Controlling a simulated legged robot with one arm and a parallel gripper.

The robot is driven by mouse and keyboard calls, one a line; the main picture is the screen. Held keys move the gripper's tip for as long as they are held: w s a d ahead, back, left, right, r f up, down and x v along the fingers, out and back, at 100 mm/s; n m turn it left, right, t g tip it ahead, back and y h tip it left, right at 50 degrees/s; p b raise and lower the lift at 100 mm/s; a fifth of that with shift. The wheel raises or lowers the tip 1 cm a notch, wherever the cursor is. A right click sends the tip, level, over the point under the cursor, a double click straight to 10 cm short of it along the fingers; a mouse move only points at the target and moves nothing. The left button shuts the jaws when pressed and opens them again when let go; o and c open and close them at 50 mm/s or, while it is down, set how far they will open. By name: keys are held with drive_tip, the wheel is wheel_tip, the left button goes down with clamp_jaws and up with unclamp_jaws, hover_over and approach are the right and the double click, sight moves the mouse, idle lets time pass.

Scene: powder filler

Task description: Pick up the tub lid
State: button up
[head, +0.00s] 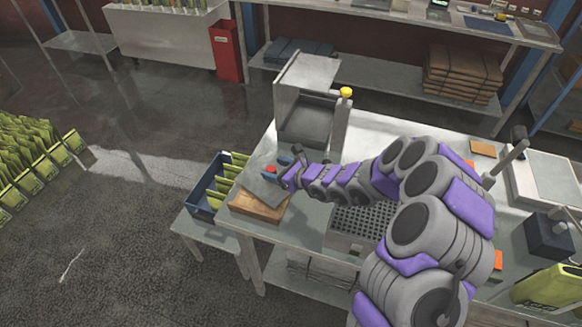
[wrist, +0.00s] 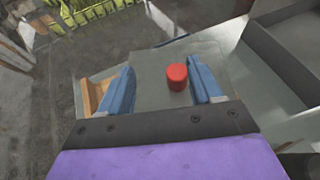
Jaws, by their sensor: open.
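The tub lid (head: 258,184) is a flat grey plate with a red knob (head: 272,168). It lies over a wooden block (head: 255,206) at the left end of the table. In the wrist view the lid (wrist: 150,60) fills the middle, with the red knob (wrist: 177,77) standing up from it. My gripper (head: 281,167) is over the lid. In the wrist view my gripper (wrist: 163,68) is open, with one blue finger on each side of the knob. The knob is nearer the right finger, and no clear contact shows. The fingers hide part of the lid.
A blue crate of green pouches (head: 207,198) stands left of the block. A grey metal hopper (head: 305,110) with a yellow-topped post (head: 346,93) rises just behind my gripper. A perforated grate (head: 355,222) lies to the right, under my arm.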

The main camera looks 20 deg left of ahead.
sight(273, 170)
drive_tip(key=f, duration=0.1)
drive_tip(key=w, duration=0.1)
drive_tip(key=f+m, duration=0.1)
drive_tip(key=shift+w+d+f+h, duration=0.2)
drive_tip(key=shift+w+f+h, duration=0.05)
drive_tip(key=shift+f+h, duration=0.05)
drive_tip(key=shift+x, duration=0.9)
drive_tip(key=shift+w+a+f, duration=0.3)
drive_tip(key=shift+f, duration=0.1)
drive_tip(key=b+x, duration=0.1)
drive_tip(key=x, duration=0.2)
drive_tip(key=shift+w+d+f, duration=0.15)
drive_tip(key=shift+w+d, duration=0.05)
drive_tip(key=shift+w+a+f, duration=0.15)
drive_tip(key=shift+a+f, duration=0.05)
drive_tip(key=shift+a, duration=0.5)
drive_tip(key=shift+d+r, duration=0.1)
drive_tip(key=shift+d, duration=0.2)
drive_tip(key=c, duration=0.5)
drive_tip(key=shift+a, duration=0.15)
drive_tip(key=c, duration=0.7)
